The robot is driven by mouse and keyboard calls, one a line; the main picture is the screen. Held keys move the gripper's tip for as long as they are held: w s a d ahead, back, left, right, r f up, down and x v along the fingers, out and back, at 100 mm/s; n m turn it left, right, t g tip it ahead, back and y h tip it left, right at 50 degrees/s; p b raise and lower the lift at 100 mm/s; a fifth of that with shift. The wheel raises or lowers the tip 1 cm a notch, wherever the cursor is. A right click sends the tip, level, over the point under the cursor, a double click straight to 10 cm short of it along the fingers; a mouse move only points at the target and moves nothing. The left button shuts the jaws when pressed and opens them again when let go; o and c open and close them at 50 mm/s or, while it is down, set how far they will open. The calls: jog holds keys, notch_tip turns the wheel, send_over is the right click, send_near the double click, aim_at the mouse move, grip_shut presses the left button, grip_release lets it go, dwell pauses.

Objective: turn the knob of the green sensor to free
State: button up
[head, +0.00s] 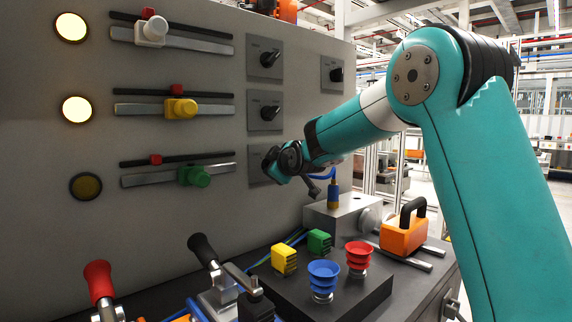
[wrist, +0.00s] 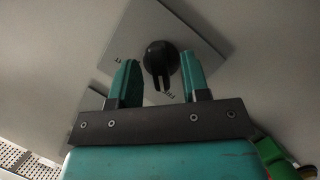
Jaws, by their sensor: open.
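The green sensor (head: 195,175) sits on the lowest rail of the grey panel; a green part at the lower right of the wrist view (wrist: 276,158) looks like it. Its row's black knob (wrist: 160,60) is on a square plate (wrist: 190,30). In the wrist view the knob's pointer faces down, towards my gripper. My gripper (wrist: 161,65) is open, with one teal finger on each side of the knob and a gap visible on both sides. In the head view my gripper (head: 274,163) is at the lowest plate and hides that knob.
White (head: 151,32) and yellow (head: 180,108) sensors sit on rails above, with knobs (head: 270,58) (head: 268,112). The two upper lamps (head: 77,109) are lit; the lowest (head: 86,186) is dark.

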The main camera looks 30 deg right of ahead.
jog(key=v, duration=1.6)
jog(key=shift+s+r, duration=0.2)
jog(key=shift+s, duration=0.15)
